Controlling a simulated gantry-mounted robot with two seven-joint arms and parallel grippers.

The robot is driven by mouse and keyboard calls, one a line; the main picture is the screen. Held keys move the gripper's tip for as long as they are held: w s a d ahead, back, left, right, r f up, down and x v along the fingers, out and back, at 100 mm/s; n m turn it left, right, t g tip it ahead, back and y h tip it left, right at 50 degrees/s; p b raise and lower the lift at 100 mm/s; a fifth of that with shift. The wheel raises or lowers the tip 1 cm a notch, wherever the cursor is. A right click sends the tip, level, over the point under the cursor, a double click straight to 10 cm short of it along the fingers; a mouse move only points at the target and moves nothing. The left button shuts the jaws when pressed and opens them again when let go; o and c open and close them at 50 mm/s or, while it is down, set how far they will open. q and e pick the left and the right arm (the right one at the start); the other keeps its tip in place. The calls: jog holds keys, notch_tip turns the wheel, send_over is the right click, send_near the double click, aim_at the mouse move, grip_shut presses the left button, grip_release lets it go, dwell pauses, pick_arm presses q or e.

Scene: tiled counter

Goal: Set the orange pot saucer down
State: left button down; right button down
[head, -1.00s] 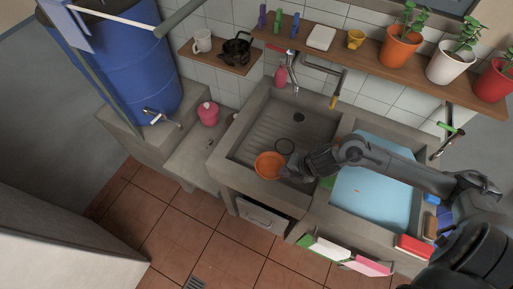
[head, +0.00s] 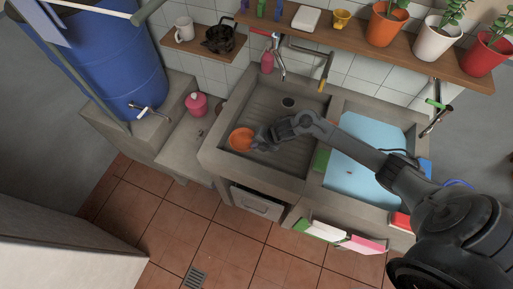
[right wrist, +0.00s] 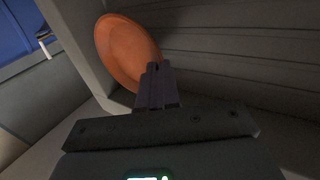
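The orange pot saucer (head: 241,139) is at the front left of the grey ribbed sink (head: 262,112) in the head view. In the right wrist view the saucer (right wrist: 126,50) stands tilted close to a grey wall. My right gripper (head: 259,143) is at the saucer's right edge. Its fingers (right wrist: 157,70) are close together at the saucer's rim and look shut on it. The contact itself is partly hidden by the fingers. I cannot tell whether the saucer touches the sink floor. My left gripper is not in view.
A tap (head: 279,62) hangs over the sink's back. A light-blue board (head: 361,160) lies right of the sink under my right arm. A pink lidded jar (head: 197,106) and a blue barrel (head: 103,58) stand left. Potted plants line the shelf (head: 370,42) above.

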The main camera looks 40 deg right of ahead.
aim_at(256, 152)
jog(key=shift+f, duration=1.75)
jog(key=shift+f, duration=0.1)
jog(key=c, duration=1.7)
grip_release()
jog(key=shift+o, duration=0.2)
